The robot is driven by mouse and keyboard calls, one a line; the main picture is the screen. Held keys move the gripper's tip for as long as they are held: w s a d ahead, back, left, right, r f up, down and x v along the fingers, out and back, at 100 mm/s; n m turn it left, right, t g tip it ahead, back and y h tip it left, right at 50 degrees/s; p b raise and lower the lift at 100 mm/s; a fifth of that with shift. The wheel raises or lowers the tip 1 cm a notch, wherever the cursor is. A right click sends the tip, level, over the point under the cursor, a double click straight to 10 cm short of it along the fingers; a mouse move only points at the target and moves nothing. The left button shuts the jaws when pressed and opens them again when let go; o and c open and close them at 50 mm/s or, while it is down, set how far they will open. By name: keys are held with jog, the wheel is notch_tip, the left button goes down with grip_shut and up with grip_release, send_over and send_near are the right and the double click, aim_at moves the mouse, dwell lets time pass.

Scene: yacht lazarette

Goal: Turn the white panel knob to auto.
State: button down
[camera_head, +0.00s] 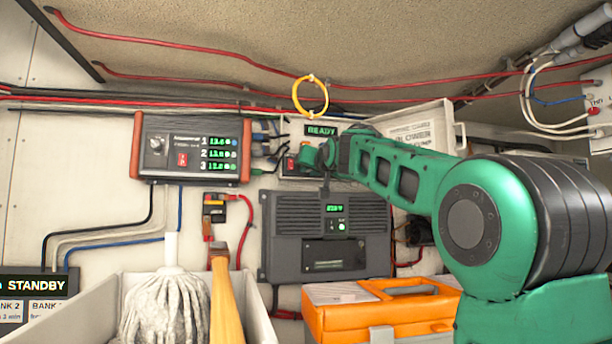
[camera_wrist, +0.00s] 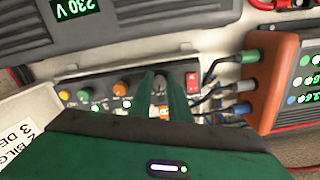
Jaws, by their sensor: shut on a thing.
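The control panel (camera_head: 289,128) is on the back wall, with a green READY display (camera_head: 322,130) and a red switch (camera_head: 291,165). My gripper (camera_head: 312,156) is at the panel and hides much of its front. In the wrist view, the panel is upside down, and my gripper's two green fingers (camera_wrist: 161,98) reach onto it.
Yellow (camera_wrist: 65,95), green (camera_wrist: 84,95) and orange (camera_wrist: 120,88) knobs are beside the fingers. An orange-ended charger (camera_head: 190,148) is left of the panel, a grey inverter (camera_head: 290,225) below. An open lid (camera_head: 440,120) is at right. A yellow ring (camera_head: 310,95) hangs above.

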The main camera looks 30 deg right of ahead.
jog(key=shift+n, duration=1.6)
jog(key=c, duration=1.7)
grip_release()
jog(key=shift+o, duration=0.2)
jog(key=shift+s, duration=0.1)
jog(key=v, duration=1)
jog(key=shift+s, duration=0.25)
jog(key=shift+a, duration=0.1)
